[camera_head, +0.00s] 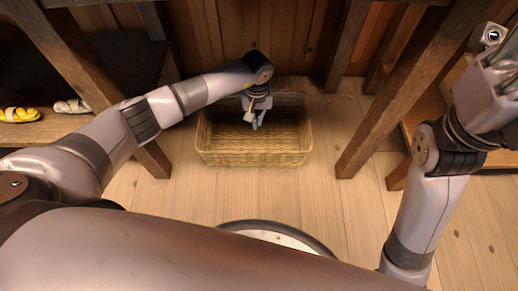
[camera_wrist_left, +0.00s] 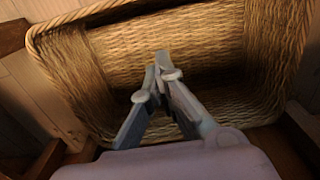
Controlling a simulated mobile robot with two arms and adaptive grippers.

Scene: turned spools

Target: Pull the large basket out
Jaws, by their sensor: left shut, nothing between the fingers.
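The large woven basket (camera_head: 255,157) stands on the wooden floor between the wooden posts and looks empty. My left arm reaches over it from the left. My left gripper (camera_head: 256,125) points down into the basket's opening, shut with nothing between its fingers. In the left wrist view the basket (camera_wrist_left: 90,75) fills most of the picture, and the closed fingertips (camera_wrist_left: 160,62) show against its woven inside. I cannot tell whether they touch the weave. My right gripper (camera_head: 500,75) is up at the right edge, away from the basket; its fingers are unclear.
Wooden posts (camera_head: 385,90) stand on both sides of the basket, with a plank wall (camera_head: 235,35) behind. A left shelf (camera_head: 30,132) holds a yellow shoe-like item (camera_head: 20,115) and a grey one (camera_head: 72,106). The floor (camera_head: 345,210) in front of the basket is clear on the right.

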